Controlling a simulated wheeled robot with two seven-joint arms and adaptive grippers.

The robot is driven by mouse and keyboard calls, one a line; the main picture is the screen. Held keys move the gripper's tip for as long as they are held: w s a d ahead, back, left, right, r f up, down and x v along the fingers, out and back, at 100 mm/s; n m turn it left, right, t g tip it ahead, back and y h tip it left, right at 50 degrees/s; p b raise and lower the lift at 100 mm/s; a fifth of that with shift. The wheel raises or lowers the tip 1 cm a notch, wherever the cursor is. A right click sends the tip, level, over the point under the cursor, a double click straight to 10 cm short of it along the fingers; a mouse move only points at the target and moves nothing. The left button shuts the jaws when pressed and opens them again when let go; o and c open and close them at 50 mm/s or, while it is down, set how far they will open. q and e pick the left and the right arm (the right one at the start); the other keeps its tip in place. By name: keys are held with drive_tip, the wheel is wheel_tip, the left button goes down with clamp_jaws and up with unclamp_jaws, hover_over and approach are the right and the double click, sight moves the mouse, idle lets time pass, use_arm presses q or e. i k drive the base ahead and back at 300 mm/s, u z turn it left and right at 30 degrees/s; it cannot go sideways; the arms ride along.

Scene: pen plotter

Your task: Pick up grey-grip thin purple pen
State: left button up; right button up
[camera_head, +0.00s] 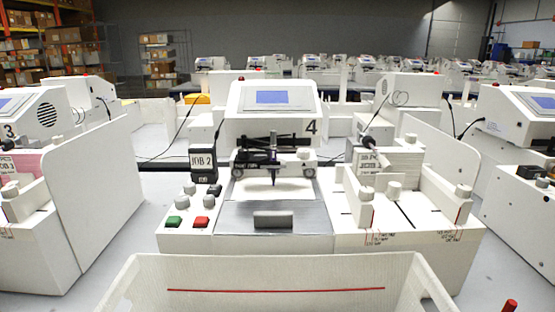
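No purple pen with a grey grip can be made out in the head view. The pen plotter marked 4 (232,218) stands in the middle, with a blue screen (272,97) on top. Its dark carriage (262,158) holds a dark pointed tip over a white sheet (272,189); I cannot tell the colour of any pen there. A black holder labelled JOB 2 (203,162) stands at its left. Neither of my grippers is in view.
An open white bin (275,268) with a red line inside stands in front. Green (174,222) and red (201,222) buttons sit on the plotter's left. A white tray unit (400,240) adjoins it on the right. A red-tipped object (510,305) shows at bottom right. Similar machines flank both sides.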

sight(273, 133)
drive_tip(key=k, duration=1.2)
drive_tip(key=u, duration=0.55)
drive_tip(key=i, duration=0.6)
drive_tip(key=u, duration=0.7)
drive_tip(key=i, duration=0.85)
drive_tip(key=z, duration=0.6)
drive_tip(key=i, duration=0.7)
drive_tip(key=z, duration=0.5)
